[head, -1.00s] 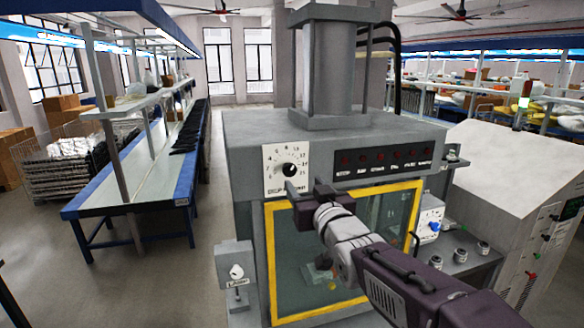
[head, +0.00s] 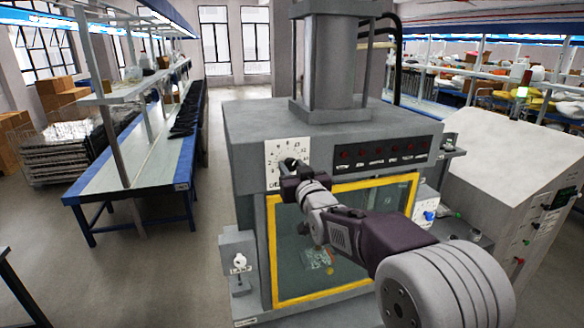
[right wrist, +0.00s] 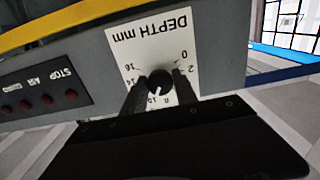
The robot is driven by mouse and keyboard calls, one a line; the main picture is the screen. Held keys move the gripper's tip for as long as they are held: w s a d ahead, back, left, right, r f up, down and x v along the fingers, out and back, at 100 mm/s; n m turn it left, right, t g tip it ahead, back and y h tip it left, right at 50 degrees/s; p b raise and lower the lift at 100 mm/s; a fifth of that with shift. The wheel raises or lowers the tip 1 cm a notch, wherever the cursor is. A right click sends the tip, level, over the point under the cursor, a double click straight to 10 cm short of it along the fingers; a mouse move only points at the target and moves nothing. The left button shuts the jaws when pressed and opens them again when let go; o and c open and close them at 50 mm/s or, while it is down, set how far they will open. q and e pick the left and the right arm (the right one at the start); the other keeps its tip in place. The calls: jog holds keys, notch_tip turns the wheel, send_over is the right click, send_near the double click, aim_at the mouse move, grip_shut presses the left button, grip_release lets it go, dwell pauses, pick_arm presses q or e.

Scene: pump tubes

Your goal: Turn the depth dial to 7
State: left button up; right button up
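The depth dial is a black round knob (right wrist: 160,82) on a white scale plate marked DEPTH mm (right wrist: 150,52), upside down in the right wrist view. A pale mark on the knob points roughly downward in that view; the number it meets cannot be read. My right gripper (right wrist: 160,92) is open, with one finger on each side of the knob; whether they touch it is unclear. In the head view the right gripper (head: 289,172) reaches up to the knob's front, partly covering the scale plate (head: 275,150). My left gripper is not in view.
The grey press (head: 250,130) carries a row of dark red buttons (head: 376,157) right of the dial. Below is a yellow-framed window (head: 270,250). A small switch box (head: 237,255) stands at lower left, a light cabinet (head: 490,160) to the right.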

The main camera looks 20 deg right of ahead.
grip_shut()
jog(key=shift+f+n+b, duration=0.15)
jog(key=shift+n+b, duration=0.35)
jog(key=shift+b, duration=0.3)
jog(key=n+b, duration=0.4)
jog(key=b, duration=0.1)
jog(key=shift+d+n, duration=0.1)
jog(key=shift+n, duration=0.2)
jog(key=shift+n+b, duration=1.5)
jog(key=shift+r, duration=0.2)
jog(key=o, duration=0.7)
grip_release()
jog(key=shift+o, duration=0.2)
